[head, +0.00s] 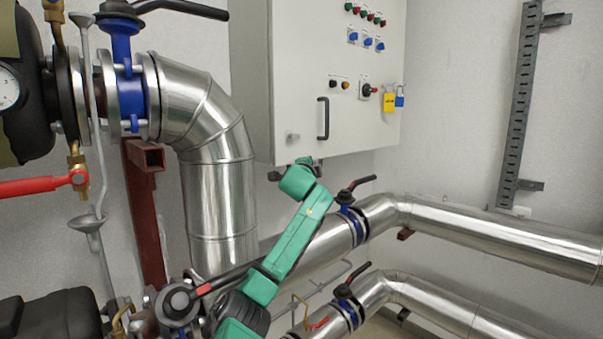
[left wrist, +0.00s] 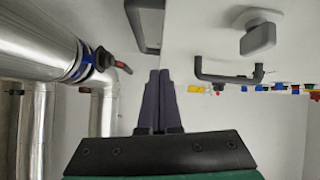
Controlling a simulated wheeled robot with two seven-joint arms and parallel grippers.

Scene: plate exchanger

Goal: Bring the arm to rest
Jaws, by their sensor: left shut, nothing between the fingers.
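My left arm, green, rises from the bottom middle of the head view to the lower edge of the grey cabinet (head: 300,70). In the left wrist view my left gripper (left wrist: 157,75) shows two dark fingers lying side by side, shut with nothing between them. In the head view its fingers are not clearly made out near the cabinet's underside. The cabinet front with a black handle (head: 323,118) is close by; the handle also shows in the left wrist view (left wrist: 228,77), to the right of the fingers and apart from them. My right gripper is in neither view.
Silver pipes (head: 480,225) with blue-collared black valve levers (head: 350,192) run low behind and right of my arm. A thick insulated pipe (head: 220,200) stands left. A red lever (head: 40,186) and gauge (head: 8,88) are far left. Yellow (head: 389,103) and blue padlocks hang on the cabinet.

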